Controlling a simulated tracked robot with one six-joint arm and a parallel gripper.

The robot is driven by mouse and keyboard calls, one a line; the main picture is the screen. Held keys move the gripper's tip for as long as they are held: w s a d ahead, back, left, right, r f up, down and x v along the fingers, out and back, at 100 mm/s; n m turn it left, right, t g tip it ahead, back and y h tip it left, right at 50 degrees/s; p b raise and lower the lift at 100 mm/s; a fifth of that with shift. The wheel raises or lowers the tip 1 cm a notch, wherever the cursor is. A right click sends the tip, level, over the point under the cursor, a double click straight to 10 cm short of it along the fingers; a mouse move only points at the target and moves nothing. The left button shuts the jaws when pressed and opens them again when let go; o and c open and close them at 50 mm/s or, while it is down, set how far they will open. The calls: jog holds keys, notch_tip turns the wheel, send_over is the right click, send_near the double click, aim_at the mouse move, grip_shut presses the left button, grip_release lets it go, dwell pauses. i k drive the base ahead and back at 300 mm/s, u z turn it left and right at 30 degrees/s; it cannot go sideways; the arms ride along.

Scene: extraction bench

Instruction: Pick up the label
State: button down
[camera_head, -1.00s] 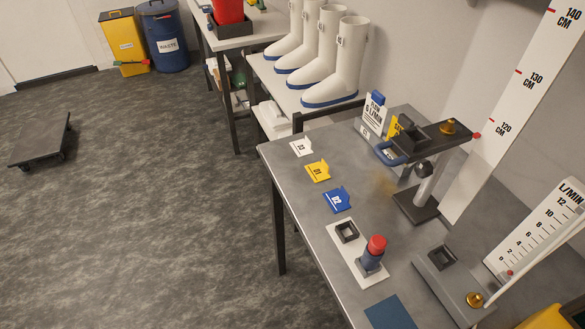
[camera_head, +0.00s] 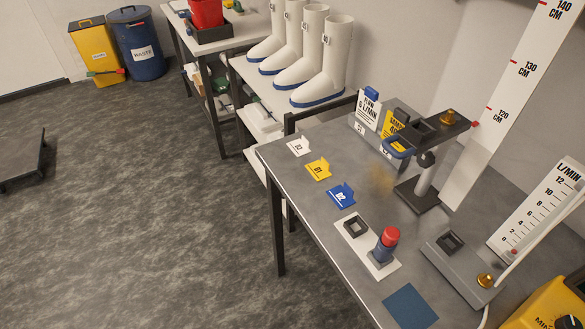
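Three small labels lie in a row on the grey bench (camera_head: 285,172) near its left edge: a white label (camera_head: 299,147), a yellow label (camera_head: 318,170) marked 01 and a blue label (camera_head: 341,196) marked 02. Each seems to have a raised tab at one side. I cannot tell which one the task means. A white card (camera_head: 367,109) reading 6 L/MIN and a yellow card (camera_head: 394,123) stand upright at the back of the bench. My gripper is not in view.
A dark stand (camera_head: 426,185) and flow gauge (camera_head: 535,210) occupy the right. White boots (camera_head: 322,65) stand behind; floor (camera_head: 150,230) at left is mostly clear.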

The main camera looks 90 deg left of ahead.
aim_at(319, 170)
jog(key=u, duration=2.95)
jog(key=k, duration=0.7)
jog(key=u, duration=0.35)
jog(key=i, duration=0.45)
jog(key=u, duration=0.25)
